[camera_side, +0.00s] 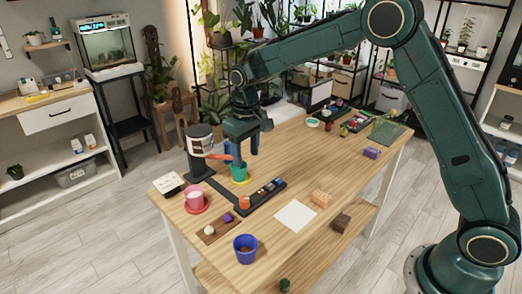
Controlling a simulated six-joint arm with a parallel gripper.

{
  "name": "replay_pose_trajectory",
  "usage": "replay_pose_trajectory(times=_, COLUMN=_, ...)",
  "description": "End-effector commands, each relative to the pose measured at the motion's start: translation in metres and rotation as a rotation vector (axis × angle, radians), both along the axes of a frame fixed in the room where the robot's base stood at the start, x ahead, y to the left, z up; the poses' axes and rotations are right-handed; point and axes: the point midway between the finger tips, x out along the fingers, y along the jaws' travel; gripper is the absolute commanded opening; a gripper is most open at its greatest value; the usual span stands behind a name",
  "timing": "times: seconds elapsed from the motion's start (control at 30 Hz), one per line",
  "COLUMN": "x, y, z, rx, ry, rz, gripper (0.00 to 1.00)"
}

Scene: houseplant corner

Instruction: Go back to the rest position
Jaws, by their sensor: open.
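My gripper (243,154) is open and points down over the near left part of the wooden table (343,165). It hangs just above a small green pot (239,173) that stands on a yellow saucer. A blue shape shows by the left finger; I cannot tell whether it is part of the gripper or a separate thing. An orange-red piece (219,157) sticks out to the left of the gripper, beside a dark stand with a white-and-black drum (200,139).
A pink pot (194,195) on a red saucer, a blue pot (245,249), a dark tray (250,205) with small items and a white sheet (295,216) are nearby. More items crowd the far end.

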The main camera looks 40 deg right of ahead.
Motion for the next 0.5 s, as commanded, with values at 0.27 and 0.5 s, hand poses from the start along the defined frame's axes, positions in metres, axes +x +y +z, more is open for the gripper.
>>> replay_pose_trajectory(times=0.27, x=-0.037, y=-0.012, z=0.057, rx=0.007, ry=-0.069, rz=-0.012, gripper=0.49)
replay_pose_trajectory(times=0.5, x=-0.080, y=-0.024, z=0.100, rx=0.012, ry=-0.130, rz=-0.023, gripper=0.49)
